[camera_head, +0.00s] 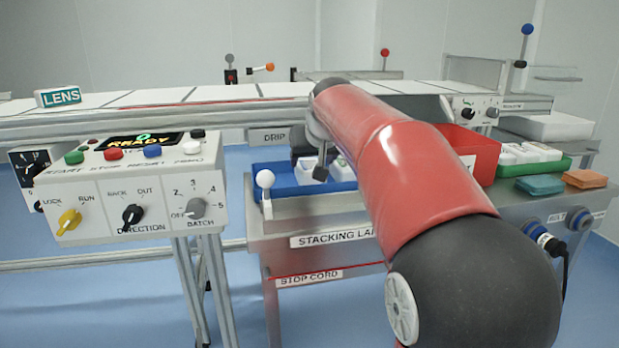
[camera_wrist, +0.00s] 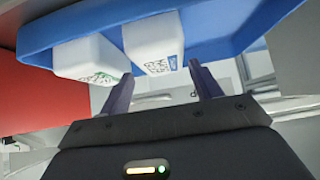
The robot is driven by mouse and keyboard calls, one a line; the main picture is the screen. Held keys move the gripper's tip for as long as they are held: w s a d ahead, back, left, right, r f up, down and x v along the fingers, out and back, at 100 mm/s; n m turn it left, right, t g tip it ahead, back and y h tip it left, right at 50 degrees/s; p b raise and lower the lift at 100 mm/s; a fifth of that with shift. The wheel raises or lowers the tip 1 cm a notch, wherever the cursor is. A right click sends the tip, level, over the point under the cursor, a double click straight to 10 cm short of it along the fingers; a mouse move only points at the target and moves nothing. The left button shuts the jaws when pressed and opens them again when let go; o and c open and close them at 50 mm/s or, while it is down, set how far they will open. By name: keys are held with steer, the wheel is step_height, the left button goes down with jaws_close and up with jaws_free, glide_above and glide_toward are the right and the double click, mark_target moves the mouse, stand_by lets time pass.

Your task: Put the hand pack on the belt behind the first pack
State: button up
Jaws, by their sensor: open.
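A blue tray (camera_head: 275,182) sits on the bench labelled "STACKING LA…", holding white packs, one of them (camera_head: 305,171) partly hidden by my arm. In the wrist view the blue tray (camera_wrist: 220,38) holds two white packs: a left one (camera_wrist: 90,58) with a green mark and a right one (camera_wrist: 152,42) with a printed code. My gripper (camera_wrist: 160,71) is open and empty, its fingertips to either side of the right pack's near end; contact cannot be told. A white box marked LENS (camera_head: 62,97) stands at the left of the pale belt (camera_head: 230,92).
My red arm crosses the picture's middle and hides part of the bench. A red bin (camera_head: 478,150), a green tray (camera_head: 530,168) of white packs, and teal (camera_head: 540,184) and orange (camera_head: 585,179) stacks are at right. A control box (camera_head: 140,185) stands at left.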

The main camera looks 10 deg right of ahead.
mark_target(310, 165)
steer(key=x, duration=0.5)
steer(key=shift+a+f+b, duration=0.15)
steer(key=shift+f+b, duration=0.05)
steer(key=shift+b, duration=0.2)
steer(key=shift+c, duration=0.4)
steer(key=shift+s, duration=0.1)
steer(key=c, duration=0.8)
steer(key=shift+c, duration=0.2)
